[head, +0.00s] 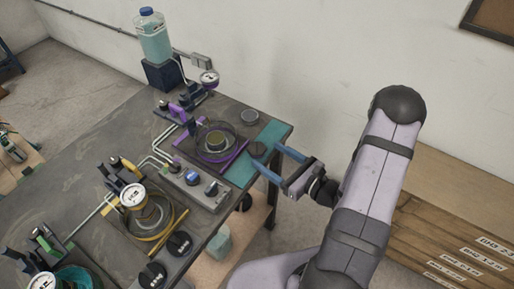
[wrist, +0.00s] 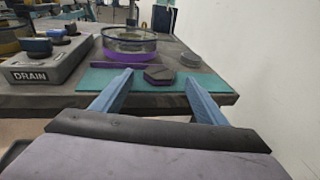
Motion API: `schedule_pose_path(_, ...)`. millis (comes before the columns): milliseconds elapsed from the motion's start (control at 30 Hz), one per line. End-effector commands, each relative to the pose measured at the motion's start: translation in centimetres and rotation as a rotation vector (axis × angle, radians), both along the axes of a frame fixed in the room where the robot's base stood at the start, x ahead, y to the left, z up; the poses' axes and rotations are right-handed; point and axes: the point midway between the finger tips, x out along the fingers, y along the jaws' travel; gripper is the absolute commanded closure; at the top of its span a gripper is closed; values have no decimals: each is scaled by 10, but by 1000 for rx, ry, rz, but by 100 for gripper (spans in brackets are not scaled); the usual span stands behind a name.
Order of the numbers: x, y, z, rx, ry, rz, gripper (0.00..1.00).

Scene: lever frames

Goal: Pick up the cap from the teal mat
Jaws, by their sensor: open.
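The dark, many-sided cap (head: 256,149) lies on the teal mat (head: 271,133) near the table's right end. In the wrist view the cap (wrist: 163,76) sits flat on the mat (wrist: 212,83), ahead of my gripper (wrist: 158,77) and between the lines of its two blue fingers. The jaws are open and empty. In the head view my gripper (head: 266,155) reaches in from the right, its fingertips close to the cap. I cannot tell whether a finger overlaps the cap's sides; no contact shows.
A purple-based round glass vessel (wrist: 129,42) stands behind the mat, with a purple strip (wrist: 122,66) in front of it. A grey disc (head: 249,117) lies behind the cap. The DRAIN box (wrist: 42,63) stands left. The wall (head: 300,80) is behind; the table's right side is open.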

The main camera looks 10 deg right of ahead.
Motion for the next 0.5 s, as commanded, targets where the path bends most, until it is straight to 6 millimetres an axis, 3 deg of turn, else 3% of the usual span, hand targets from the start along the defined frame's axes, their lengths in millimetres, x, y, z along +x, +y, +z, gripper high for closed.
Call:
schedule_pose_path(300,29,20,-3,-1,1,5,33)
schedule_pose_path(500,35,23,-5,0,0,1,33)
